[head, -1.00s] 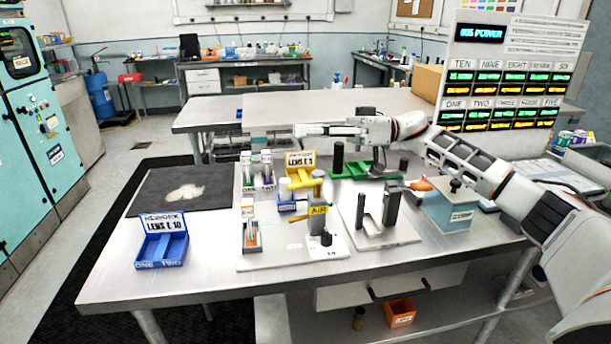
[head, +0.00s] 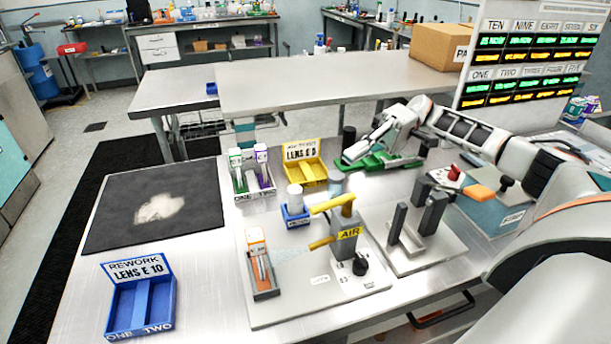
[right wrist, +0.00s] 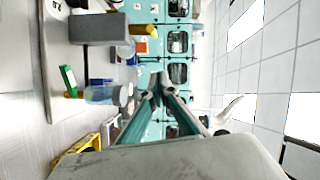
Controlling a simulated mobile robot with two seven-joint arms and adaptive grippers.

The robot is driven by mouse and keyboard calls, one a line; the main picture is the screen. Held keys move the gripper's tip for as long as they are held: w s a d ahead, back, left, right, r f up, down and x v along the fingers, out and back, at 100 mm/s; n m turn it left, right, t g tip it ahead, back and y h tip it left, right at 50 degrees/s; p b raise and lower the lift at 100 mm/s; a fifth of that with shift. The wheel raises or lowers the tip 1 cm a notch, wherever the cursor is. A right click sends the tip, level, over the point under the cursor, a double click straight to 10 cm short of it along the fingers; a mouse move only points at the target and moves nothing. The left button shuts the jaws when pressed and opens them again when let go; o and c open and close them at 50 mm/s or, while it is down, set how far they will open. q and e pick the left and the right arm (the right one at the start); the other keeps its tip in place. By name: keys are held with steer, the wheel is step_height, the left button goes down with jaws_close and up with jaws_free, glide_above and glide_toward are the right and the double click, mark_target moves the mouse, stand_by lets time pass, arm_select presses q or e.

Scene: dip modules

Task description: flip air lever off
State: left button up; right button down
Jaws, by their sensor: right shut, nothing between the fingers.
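The air station has a grey block with a yellow AIR label (head: 349,233). A yellow lever (head: 332,204) sits on its top and points left. A yellow nozzle (head: 321,243) sticks out below it, with a pale blue spray in front. My right gripper (head: 349,157) is shut and empty, behind the lever and apart from it, above the green tray (head: 378,164). Its closed fingers show in the right wrist view (right wrist: 156,92), pointing away from the bench. In that sideways view, a grey block (right wrist: 98,29) with a yellow part is at upper left. My left gripper is not in view.
A white container in a blue holder (head: 295,213) and a yellow bin (head: 303,170) stand left of the gripper. A grey fixture (head: 406,232) and a teal box (head: 490,209) stand right of the air station. A blue rework bin (head: 140,303) is front left.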

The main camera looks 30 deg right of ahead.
mark_target(333, 203)
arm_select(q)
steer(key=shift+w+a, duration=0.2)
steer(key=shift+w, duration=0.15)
arm_select(e)
steer(key=shift+w+f, duration=0.1)
steer(key=shift+w, duration=0.1)
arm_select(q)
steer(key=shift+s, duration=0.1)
arm_select(e)
steer(key=shift+s, duration=0.1)
arm_select(q)
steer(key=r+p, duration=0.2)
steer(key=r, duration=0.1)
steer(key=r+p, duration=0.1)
steer(key=p, duration=0.1)
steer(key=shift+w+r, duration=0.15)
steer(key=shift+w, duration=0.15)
arm_select(e)
steer(key=s+a+f, duration=0.1)
steer(key=s+a, duration=0.4)
steer(key=a, duration=0.5)
steer(key=shift+s, duration=0.3)
steer(key=shift+f, duration=0.15)
